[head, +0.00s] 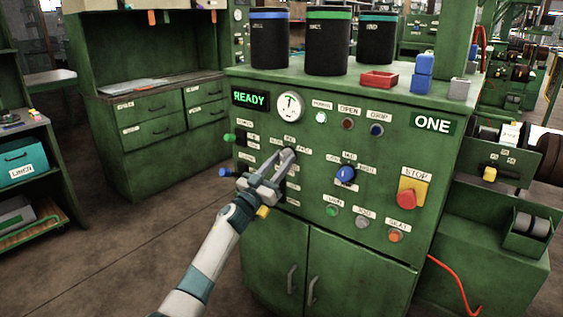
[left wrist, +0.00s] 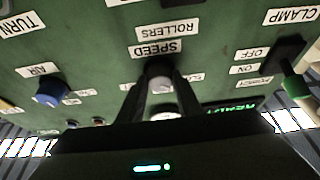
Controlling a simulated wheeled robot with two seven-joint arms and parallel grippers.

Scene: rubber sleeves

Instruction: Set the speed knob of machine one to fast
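Machine one (head: 330,255) is a green cabinet with a control panel, marked by an ONE sign (head: 432,125). Its display (head: 248,98) reads READY. My left gripper (head: 288,154) is at the panel, its fingers pointing into it below the round gauge. In the left wrist view the dark speed knob (left wrist: 160,72) sits under the upside-down SPEED label (left wrist: 156,49), between the two fingertips, which appear to touch its sides. The fingers hide most of the knob and some labels around it, so I cannot read its setting. My right gripper is not in view.
A blue knob (head: 345,174) is to the right of my gripper, and a red stop button (head: 406,199) farther right. Green-tipped (head: 229,137) and blue-tipped levers stick out at the panel's left edge. Canisters, a red tray (head: 379,80) and blue blocks stand on top.

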